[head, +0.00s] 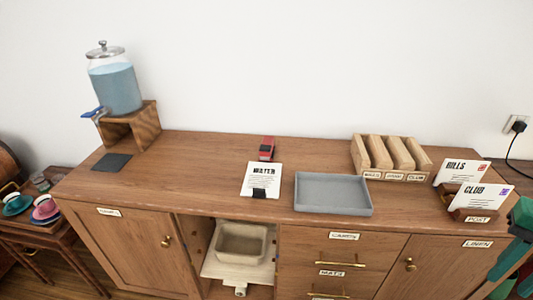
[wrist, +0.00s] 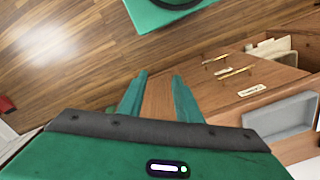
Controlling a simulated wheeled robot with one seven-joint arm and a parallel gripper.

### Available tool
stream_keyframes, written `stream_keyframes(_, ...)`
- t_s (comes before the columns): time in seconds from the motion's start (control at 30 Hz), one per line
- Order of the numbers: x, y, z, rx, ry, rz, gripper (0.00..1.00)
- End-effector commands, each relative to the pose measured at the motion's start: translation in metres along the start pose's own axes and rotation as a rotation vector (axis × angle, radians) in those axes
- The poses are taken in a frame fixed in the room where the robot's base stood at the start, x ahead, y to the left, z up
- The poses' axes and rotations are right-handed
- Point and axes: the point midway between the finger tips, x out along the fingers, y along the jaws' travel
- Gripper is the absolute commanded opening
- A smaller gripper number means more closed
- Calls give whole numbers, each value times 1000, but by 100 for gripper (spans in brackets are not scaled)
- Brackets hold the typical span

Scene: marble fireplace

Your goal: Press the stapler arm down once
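In the head view, green parts of my arm show at the right edge.
A grey tray (head: 333,193) lies right of the card. Behind it stands a wooden sorter (head: 391,157); a letter holder (head: 473,216) is at the right end. A water dispenser (head: 115,90) on a wooden stand is at the left. The top left of the stapler is mostly clear.

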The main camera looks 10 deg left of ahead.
Motion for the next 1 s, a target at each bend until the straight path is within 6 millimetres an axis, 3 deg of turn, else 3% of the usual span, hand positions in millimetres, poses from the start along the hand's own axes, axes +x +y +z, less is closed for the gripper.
stream_keyframes(0.07, 0, 0, 0, 0, 0, 0, 26)
stream_keyframes(0.17, -6, 5, 8, -4, 14, -6, 3)
stream_keyframes(0.2, -8, 4, 5, -7, 16, -5, 0)
stream_keyframes(0.27, -13, 0, -4, -15, 21, 0, 0)
stream_keyframes(0.43, -33, -28, -47, -57, 43, 24, 0)
stream_keyframes(0.7, -64, -109, -123, -146, 97, 52, 0)
stream_keyframes(1.0, -81, -223, -176, -243, 154, 58, 0)
